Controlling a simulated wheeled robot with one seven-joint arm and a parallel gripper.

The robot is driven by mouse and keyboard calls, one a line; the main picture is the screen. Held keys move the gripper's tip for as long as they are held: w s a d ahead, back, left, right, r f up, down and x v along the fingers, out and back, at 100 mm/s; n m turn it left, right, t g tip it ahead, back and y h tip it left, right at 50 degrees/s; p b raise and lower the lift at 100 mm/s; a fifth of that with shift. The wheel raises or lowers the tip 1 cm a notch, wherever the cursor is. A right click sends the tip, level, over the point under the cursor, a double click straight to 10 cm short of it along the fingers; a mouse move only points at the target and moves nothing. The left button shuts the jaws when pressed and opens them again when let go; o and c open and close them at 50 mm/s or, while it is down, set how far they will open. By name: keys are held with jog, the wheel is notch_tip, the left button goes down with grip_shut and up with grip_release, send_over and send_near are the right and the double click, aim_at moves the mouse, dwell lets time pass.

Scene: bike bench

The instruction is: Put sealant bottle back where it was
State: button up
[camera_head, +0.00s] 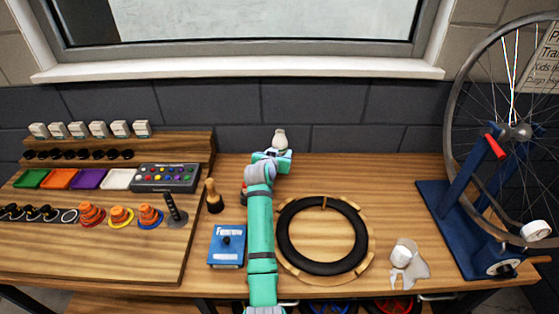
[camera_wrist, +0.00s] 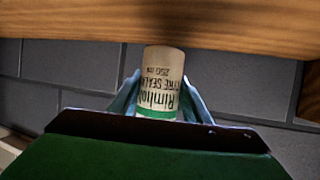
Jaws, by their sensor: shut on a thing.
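The sealant bottle (camera_head: 280,136) is white with a rounded top. In the head view it sticks up past my gripper (camera_head: 272,156) near the back of the bench, in front of the dark tiled wall. In the wrist view the bottle (camera_wrist: 161,82) stands between the two fingers of my gripper (camera_wrist: 160,100), which are shut on it. Its label with a green band reads upside down there. The bottle's base end is close to the wooden bench (camera_wrist: 230,22); I cannot tell whether it touches.
A black tyre (camera_head: 287,240) lies on a wooden ring right of my arm. A blue box (camera_head: 226,246) and a wooden-handled tool (camera_head: 213,197) are left. A white item (camera_head: 404,253) and the wheel stand (camera_head: 455,225) are right. A stepped parts rack (camera_head: 110,240) fills the left.

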jog(key=shift+w+f, duration=0.2)
jog(key=shift+f, duration=1.55)
jog(key=shift+d+f, duration=0.1)
jog(key=o, duration=1.2)
jog(key=shift+s, duration=0.1)
